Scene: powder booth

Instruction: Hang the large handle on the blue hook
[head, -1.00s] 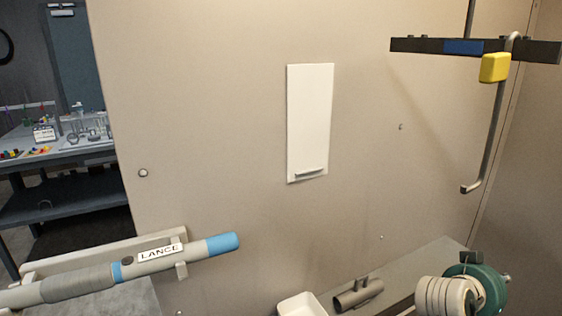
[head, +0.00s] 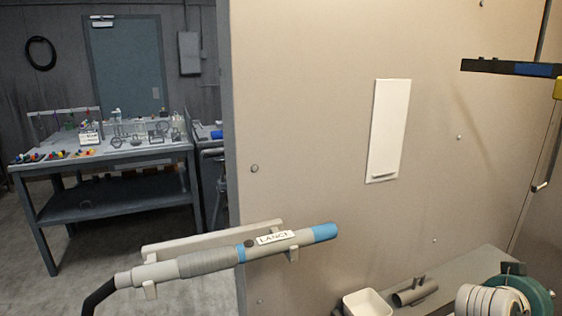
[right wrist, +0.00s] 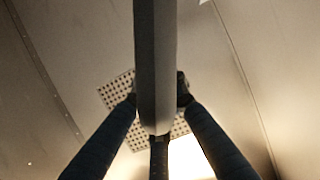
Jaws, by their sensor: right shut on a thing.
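In the right wrist view my right gripper (right wrist: 157,98) is shut on a long smooth grey bar (right wrist: 155,45), which runs from the top edge down between the fingers. Its ends are hidden or out of frame, so I cannot tell whether it is the large handle. In the head view a dark overhead bar (head: 490,66) at the upper right carries a blue section (head: 535,69). No hook shape shows on that section. Neither gripper shows in the head view.
A lance (head: 205,262) rests on a pale bracket in front. A white bin (head: 368,303), a dark tube (head: 413,293) and a green reel (head: 530,296) are at lower right. A grey workbench (head: 110,160) with several small items stands far left. Floor before it looks clear.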

